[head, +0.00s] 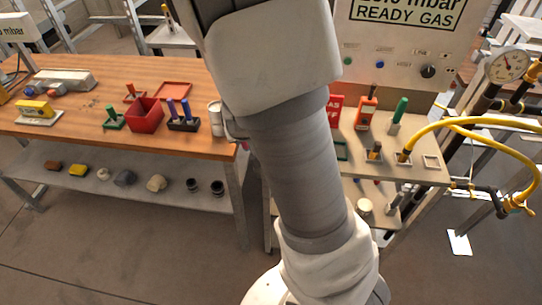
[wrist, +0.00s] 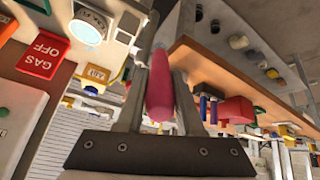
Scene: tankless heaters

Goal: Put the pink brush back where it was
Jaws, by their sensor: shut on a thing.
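The pink brush (wrist: 160,85) is between the two fingers of my gripper (wrist: 160,92) in the wrist view. Only its rounded pink body shows clearly; I cannot make out bristles. My gripper is shut on it, and the brush is held up off any surface. In the head view my arm covers the middle of the picture, and neither my gripper nor the brush shows there. Square holders stand on the right bench: a pale one (head: 431,162) looks empty, and a green one (head: 341,151) is partly behind my arm.
The wooden table (head: 60,128) at left carries a red box (head: 145,112), a dark rack with blue pegs (head: 183,121) and a white cup (head: 216,119). A green-handled tool (head: 398,114) and orange device (head: 366,106) stand on the right bench. A yellow hose (head: 460,122) arches there.

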